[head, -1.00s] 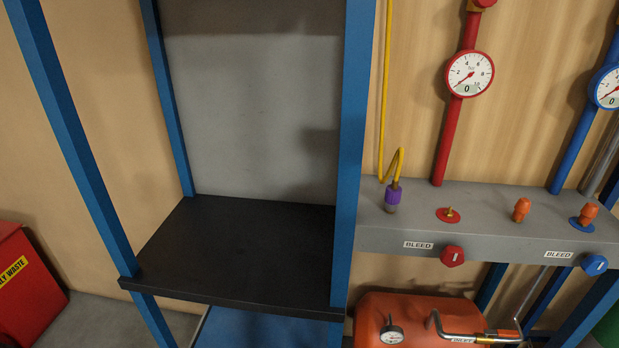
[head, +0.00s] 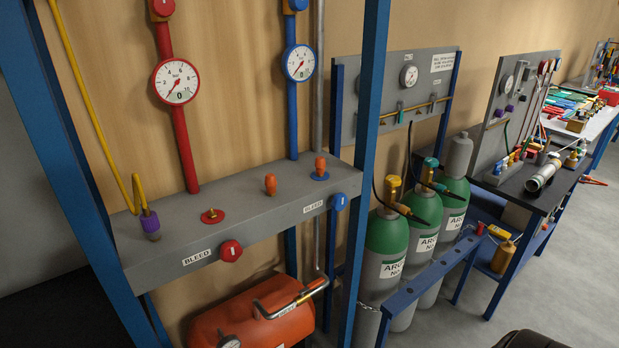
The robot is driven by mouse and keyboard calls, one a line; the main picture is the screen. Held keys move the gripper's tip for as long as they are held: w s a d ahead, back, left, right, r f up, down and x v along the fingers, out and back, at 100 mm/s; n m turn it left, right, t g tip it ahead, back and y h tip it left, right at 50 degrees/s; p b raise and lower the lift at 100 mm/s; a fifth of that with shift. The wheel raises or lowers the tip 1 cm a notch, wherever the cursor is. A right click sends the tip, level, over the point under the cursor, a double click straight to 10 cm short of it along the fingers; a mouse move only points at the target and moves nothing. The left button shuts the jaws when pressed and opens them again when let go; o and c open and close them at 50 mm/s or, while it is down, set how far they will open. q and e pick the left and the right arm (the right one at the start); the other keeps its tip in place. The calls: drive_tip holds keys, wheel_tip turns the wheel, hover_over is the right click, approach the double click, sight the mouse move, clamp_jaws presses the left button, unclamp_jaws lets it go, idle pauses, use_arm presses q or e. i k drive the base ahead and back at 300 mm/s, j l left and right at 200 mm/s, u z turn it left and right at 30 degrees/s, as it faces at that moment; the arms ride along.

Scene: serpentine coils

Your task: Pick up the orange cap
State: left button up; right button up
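Two orange caps show on the grey manifold ledge (head: 245,215). One orange cap (head: 270,184) stands upright on the bare grey top, near the middle. The other orange cap (head: 320,165) stands on a blue disc (head: 319,176) at the right end. To the left, a red disc (head: 212,217) has a small bare brass fitting and no cap on it. Neither of my grippers is in view.
A purple connector (head: 150,224) on a yellow hose stands at the ledge's left end. Blue posts (head: 366,150) frame the ledge. Red and blue bleed knobs (head: 231,250) stick out in front. Green cylinders (head: 424,235) stand at right, before benches and open floor.

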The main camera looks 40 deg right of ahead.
sight(270, 181)
drive_tip(key=z, duration=0.9)
